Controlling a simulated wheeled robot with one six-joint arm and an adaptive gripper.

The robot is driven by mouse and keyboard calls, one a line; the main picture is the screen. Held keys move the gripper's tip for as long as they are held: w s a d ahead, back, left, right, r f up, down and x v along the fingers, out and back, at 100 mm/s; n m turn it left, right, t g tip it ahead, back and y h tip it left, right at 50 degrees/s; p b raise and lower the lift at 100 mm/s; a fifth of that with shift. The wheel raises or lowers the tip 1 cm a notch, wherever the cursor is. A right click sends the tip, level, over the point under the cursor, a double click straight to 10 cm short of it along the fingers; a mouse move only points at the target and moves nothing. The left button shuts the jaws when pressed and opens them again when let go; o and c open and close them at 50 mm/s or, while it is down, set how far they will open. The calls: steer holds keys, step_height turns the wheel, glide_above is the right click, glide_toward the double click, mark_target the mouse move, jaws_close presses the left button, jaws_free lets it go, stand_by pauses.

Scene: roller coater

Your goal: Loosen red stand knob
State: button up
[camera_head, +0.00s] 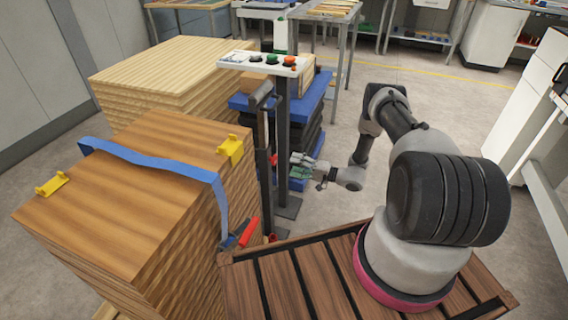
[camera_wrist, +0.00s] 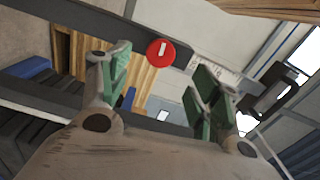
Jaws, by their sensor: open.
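A round red knob (camera_wrist: 160,52) with a white mark shows in the wrist view on a dark grey stand bar (camera_wrist: 100,25). It lies ahead of my gripper (camera_wrist: 165,66), between the two green-padded fingers in the picture. The fingers are spread apart and nothing is held; I cannot see any contact with the knob. In the head view my gripper (camera_head: 302,166) points left at the dark upright stand (camera_head: 283,140). A small red spot (camera_head: 274,160) on the stand is probably the knob, partly hidden.
A control panel (camera_head: 264,62) with buttons tops the stand. A wooden board stack (camera_head: 110,200) with a blue strap (camera_head: 150,160) and red-handled tool (camera_head: 249,232) stands left. A blue-topped unit (camera_head: 312,100) is behind the stand. Open floor (camera_head: 420,85) lies at the back right.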

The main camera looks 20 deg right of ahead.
steer(key=shift+v, duration=1.95)
